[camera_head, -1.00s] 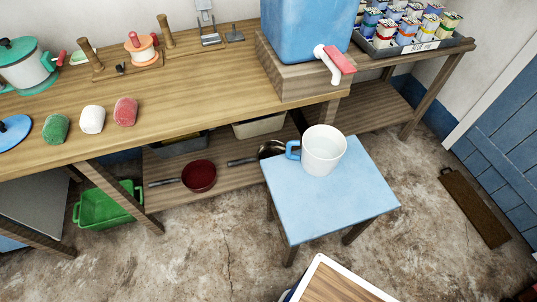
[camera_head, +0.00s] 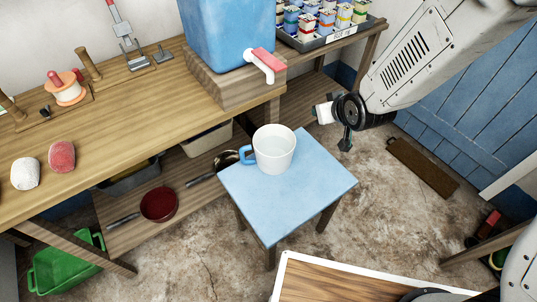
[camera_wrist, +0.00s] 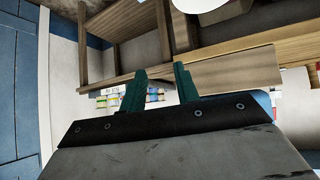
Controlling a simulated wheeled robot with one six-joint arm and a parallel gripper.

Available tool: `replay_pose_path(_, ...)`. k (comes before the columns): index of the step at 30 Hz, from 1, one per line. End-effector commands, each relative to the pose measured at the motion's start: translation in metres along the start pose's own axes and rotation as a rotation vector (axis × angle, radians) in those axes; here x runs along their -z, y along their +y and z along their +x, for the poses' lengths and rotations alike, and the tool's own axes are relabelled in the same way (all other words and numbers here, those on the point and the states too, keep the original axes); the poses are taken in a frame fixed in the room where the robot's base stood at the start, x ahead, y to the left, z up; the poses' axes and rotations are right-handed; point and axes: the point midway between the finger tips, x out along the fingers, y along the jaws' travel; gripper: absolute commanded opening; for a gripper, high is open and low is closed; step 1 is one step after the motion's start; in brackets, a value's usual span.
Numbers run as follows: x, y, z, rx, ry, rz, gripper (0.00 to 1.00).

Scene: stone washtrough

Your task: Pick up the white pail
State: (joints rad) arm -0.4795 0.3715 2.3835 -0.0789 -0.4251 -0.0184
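The white pail (camera_head: 274,150) stands upright on a light blue square stool (camera_head: 290,205). Its blue handle (camera_head: 246,155) points left, toward the workbench. My gripper (camera_head: 345,143) is to the right of the pail and apart from it, beyond the stool's right edge. In the wrist view my gripper's two green fingers (camera_wrist: 160,76) stand apart with nothing between them. A white rounded shape is cut off at the top edge of the wrist view; I cannot tell whether it is the pail.
A wooden workbench (camera_head: 120,125) runs behind the stool and bears a blue water tank (camera_head: 228,35) with a red-handled tap (camera_head: 265,62). A dark red pan (camera_head: 159,204) lies on the lower shelf. A wood-topped white-edged surface (camera_head: 340,283) is in front.

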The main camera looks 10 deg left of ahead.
Motion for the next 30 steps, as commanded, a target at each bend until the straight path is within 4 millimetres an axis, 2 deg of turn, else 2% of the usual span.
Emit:
replay_pose_path(1, -0.013, -0.021, 0.023, 0.033, 0.026, -0.025, 0.31)
replay_pose_path(6, -0.045, -0.083, 0.074, 0.132, 0.169, -0.085, 0.31)
replay_pose_path(9, -0.067, -0.115, 0.092, 0.187, 0.243, -0.108, 0.31)
replay_pose_path(12, -0.087, -0.138, 0.102, 0.229, 0.3, -0.12, 0.31)
replay_pose_path(18, -0.105, -0.16, 0.108, 0.272, 0.364, -0.128, 0.31)
replay_pose_path(26, -0.099, -0.17, 0.132, 0.277, 0.373, -0.129, 0.31)
replay_pose_path(30, -0.096, -0.174, 0.15, 0.276, 0.373, -0.128, 0.31)
